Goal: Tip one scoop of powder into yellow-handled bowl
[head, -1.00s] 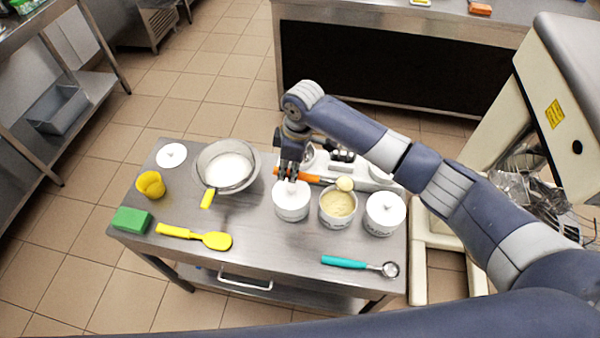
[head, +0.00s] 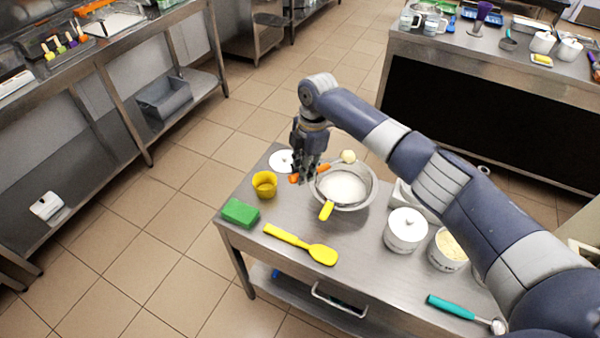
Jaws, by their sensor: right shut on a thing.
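The yellow-handled bowl (head: 364,200) is a metal bowl on the steel table, with white contents and its yellow handle pointing to the front. My right gripper (head: 305,175) is shut on the orange-handled scoop (head: 322,169), at the bowl's left rim. The scoop's head (head: 348,156) holds a rounded heap of pale powder and is above the far side of the bowl. An open white tub of pale yellow powder (head: 452,246) stands to the right, partly hidden by my arm. My left gripper is not in view.
A yellow cup (head: 264,184), a white lid (head: 282,160), a green sponge (head: 240,213) and a yellow spatula (head: 300,244) lie around the left side. A teal-handled scoop (head: 455,308) lies at the front right.

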